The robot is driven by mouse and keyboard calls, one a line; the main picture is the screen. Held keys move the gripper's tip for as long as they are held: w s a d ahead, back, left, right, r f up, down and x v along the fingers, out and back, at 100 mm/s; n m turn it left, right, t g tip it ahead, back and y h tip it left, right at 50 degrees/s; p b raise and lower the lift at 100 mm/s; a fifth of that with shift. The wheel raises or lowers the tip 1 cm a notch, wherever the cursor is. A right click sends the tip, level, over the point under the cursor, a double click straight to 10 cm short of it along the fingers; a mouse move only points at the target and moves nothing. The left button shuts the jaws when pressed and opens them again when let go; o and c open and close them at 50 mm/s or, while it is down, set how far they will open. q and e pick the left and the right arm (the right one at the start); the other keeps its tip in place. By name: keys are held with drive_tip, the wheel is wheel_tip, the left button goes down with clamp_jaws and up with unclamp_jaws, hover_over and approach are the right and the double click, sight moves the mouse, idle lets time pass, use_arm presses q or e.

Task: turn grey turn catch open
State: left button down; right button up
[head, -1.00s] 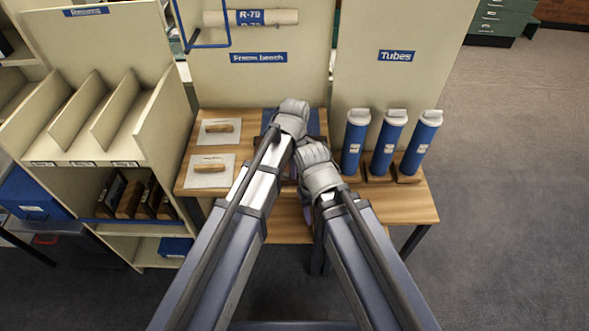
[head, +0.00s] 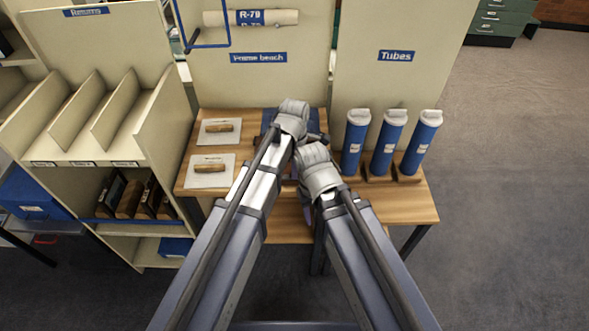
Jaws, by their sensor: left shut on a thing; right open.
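My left gripper (head: 292,118) is over a blue mat (head: 268,119) on the wooden bench. Its wrist hides its fingertips and what they are shut on. My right gripper (head: 316,165) is open, just nearer and to the right, and its fingers are also mostly hidden under the wrist. The grey turn catch cannot be made out; the two wrists cover the middle of the mat.
Several blue tubes with white caps (head: 388,145) stand on the bench at the right. Two pale sheets with wooden blocks (head: 208,170) lie at its left. A slotted cream rack (head: 95,120) stands further left. A panel (head: 258,85) rises behind.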

use_arm(q)
drive_tip(key=c, duration=1)
unclamp_jaws()
drive_tip(key=shift+o, duration=0.2)
drive_tip(key=shift+r, duration=0.1)
wheel_tip(320, 180, up, 8)
drive_tip(key=p, duration=0.8)
drive_tip(key=shift+f, duration=0.2)
